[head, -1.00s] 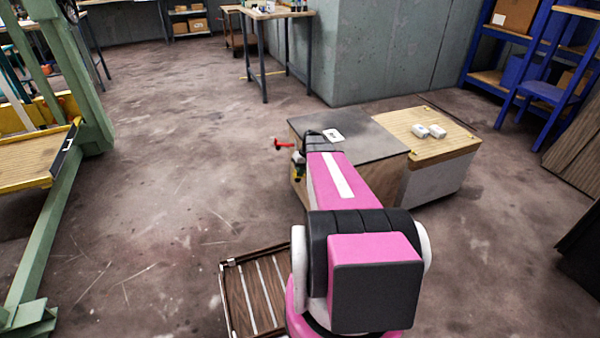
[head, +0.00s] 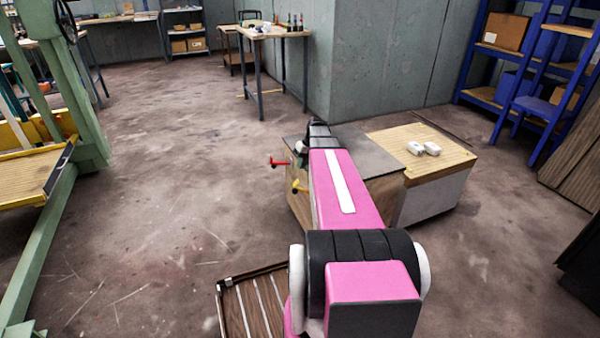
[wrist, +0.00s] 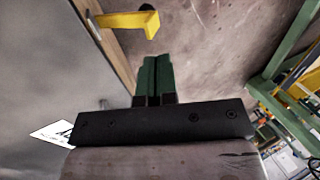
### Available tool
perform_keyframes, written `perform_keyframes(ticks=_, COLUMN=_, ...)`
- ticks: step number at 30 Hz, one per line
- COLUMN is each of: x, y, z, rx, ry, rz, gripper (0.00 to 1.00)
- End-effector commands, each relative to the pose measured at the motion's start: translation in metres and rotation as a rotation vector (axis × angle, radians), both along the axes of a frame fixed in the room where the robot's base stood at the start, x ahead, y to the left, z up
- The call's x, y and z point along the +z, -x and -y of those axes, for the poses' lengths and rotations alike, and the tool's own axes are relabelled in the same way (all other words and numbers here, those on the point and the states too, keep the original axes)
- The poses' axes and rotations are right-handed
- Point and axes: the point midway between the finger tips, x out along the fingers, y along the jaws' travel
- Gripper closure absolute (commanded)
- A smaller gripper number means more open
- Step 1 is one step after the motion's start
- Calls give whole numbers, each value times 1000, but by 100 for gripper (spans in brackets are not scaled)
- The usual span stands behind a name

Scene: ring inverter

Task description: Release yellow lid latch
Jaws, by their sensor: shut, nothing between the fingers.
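The yellow latch (head: 298,186) sticks out from the left side of the grey-topped wooden box (head: 372,160), near its top edge. In the wrist view the yellow latch (wrist: 128,20) shows as a bent bar at the top, beyond and a little left of the fingertips. My gripper (wrist: 155,62) has its green fingers together, with nothing between them. It is apart from the latch in that view, beside the box edge. In the head view my pink arm hides part of the box and most of my gripper.
A red handle (head: 278,162) juts from the same box side, farther back. Two white pieces (head: 423,149) lie on the adjoining wooden top (head: 440,140). A slatted crate (head: 250,305) sits low at front. The floor left of the box is clear.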

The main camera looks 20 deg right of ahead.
Motion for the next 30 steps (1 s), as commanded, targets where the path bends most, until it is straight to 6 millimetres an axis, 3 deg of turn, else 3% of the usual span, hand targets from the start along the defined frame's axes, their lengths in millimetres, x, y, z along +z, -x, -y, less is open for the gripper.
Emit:
perform_keyframes(ticks=9, x=25, y=-5, z=70, rx=-6, ry=-260, rz=-21, gripper=100)
perform_keyframes(ticks=13, x=33, y=-2, z=85, rx=1, ry=-325, rz=-17, gripper=100)
perform_keyframes(ticks=20, x=22, y=1, z=76, rx=5, ry=-344, rz=-16, gripper=100)
perform_keyframes(ticks=30, x=-24, y=2, z=35, rx=4, ry=-342, rz=-17, gripper=100)
